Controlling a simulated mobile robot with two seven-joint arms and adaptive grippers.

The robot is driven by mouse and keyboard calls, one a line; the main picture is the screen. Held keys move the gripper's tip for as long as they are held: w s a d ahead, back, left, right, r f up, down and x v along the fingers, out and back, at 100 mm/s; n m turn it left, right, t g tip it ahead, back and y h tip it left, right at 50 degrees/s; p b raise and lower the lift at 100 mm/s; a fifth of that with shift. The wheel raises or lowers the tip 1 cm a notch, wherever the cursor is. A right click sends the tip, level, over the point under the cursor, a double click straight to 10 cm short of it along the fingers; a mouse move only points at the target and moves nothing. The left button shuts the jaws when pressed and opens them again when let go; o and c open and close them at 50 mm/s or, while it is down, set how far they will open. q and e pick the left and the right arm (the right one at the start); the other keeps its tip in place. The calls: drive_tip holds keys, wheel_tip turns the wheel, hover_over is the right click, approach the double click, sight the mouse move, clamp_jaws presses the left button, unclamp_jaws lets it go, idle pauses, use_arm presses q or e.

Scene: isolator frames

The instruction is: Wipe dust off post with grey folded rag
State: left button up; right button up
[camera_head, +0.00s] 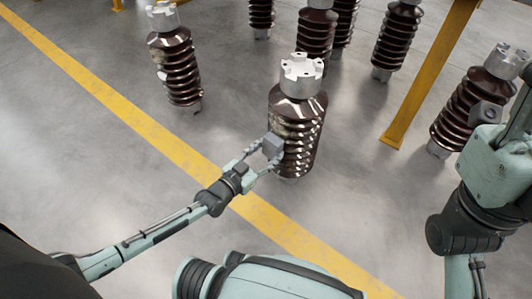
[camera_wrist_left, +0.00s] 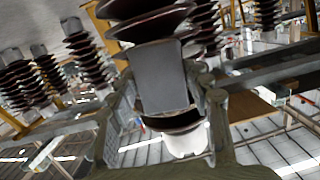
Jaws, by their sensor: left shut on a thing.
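The post (camera_head: 297,120) is a brown ribbed insulator with a light metal cap, standing upright near the middle of the head view. Pale dust-like patches show on its left side. My left gripper (camera_head: 263,157) is shut on the grey folded rag (camera_head: 272,145), a small grey block, at the post's left side. In the left wrist view the rag (camera_wrist_left: 158,76) sits between the fingers, in front of the post's dark ribs (camera_wrist_left: 150,22). The rag looks close against the ribs, but contact cannot be told. My right arm is at the right edge; its fingertips are not clearly visible.
Another brown insulator (camera_head: 175,66) stands at the left, and one (camera_head: 468,112) at the right near my right arm. More stand behind the post. A yellow upright (camera_head: 425,80) rises at the back right. Grey floor with a yellow line (camera_head: 130,112) is clear at left.

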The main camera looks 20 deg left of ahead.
use_arm(q)
drive_tip(key=shift+w+d, duration=0.25)
drive_tip(key=shift+w, duration=0.35)
idle(0.5)
